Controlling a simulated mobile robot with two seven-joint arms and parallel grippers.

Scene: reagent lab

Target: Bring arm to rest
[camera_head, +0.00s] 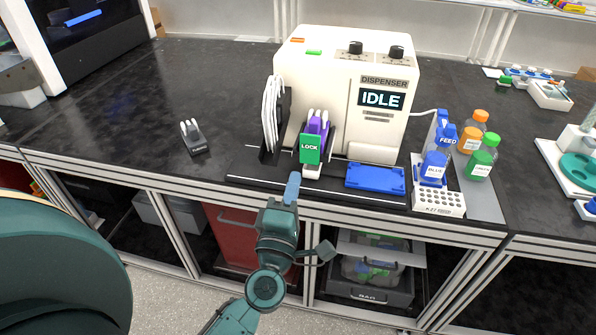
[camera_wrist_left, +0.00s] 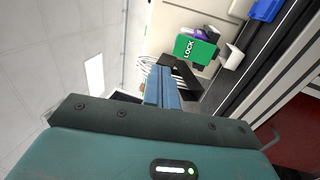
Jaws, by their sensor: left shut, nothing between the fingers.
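My left gripper (camera_head: 292,187) is shut and empty, with its blue fingers pointing up at the bench's front edge, just below the dispenser's green LOCK tab. In the left wrist view its closed fingers (camera_wrist_left: 162,86) point toward the same green LOCK tab (camera_wrist_left: 194,48), with a visible gap to it. The green LOCK tab (camera_head: 310,149) sits on a purple and white part at the front of the white dispenser (camera_head: 336,75), whose screen reads IDLE. My right gripper is not in view.
A blue tray (camera_head: 376,178) lies right of the tab. Bottles with blue (camera_head: 433,166), green (camera_head: 481,161) and orange caps stand farther right, behind a white rack (camera_head: 438,204). A small dark holder (camera_head: 193,138) stands at left. The bench (camera_head: 130,100) is clear around it.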

